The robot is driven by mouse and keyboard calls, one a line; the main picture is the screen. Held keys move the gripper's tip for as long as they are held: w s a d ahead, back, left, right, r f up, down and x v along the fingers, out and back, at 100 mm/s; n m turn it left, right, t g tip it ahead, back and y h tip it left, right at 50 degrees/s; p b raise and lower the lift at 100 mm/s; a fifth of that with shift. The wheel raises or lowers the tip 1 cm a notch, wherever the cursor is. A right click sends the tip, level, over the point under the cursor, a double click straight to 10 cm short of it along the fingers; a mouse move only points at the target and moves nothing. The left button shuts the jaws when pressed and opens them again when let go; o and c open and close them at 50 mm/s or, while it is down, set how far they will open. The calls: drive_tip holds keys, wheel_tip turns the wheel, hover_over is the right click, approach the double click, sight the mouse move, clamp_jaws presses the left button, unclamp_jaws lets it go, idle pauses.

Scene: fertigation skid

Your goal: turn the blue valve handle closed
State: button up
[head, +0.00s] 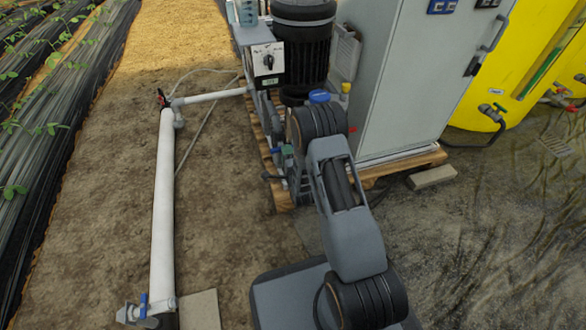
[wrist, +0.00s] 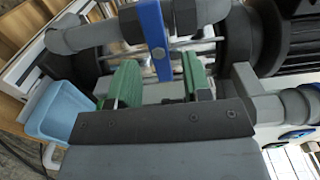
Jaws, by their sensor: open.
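The blue valve handle (wrist: 153,40) is a flat blue lever on grey pipework. In the wrist view it runs down from the top edge, and its lower end shows between my gripper's two green-padded fingers. My gripper (wrist: 158,74) is open, with a gap visible on both sides of the lever; I see no clear contact. In the head view a small blue piece (head: 275,150), which looks like this handle, shows beside the skid pipes left of my arm. My arm hides most of the gripper there.
Grey pipes (wrist: 85,36) and a light blue open container (wrist: 58,108) are close around the gripper. A grey cabinet (head: 410,80) stands right of my arm, with a yellow tank (head: 500,70) beyond. Another blue-handled valve (head: 143,303) is on the white pipe (head: 163,210). Bare soil lies between.

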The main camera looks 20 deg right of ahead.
drive_tip(key=s+p, duration=0.2)
drive_tip(key=s, duration=0.8)
drive_tip(key=shift+s, duration=0.15)
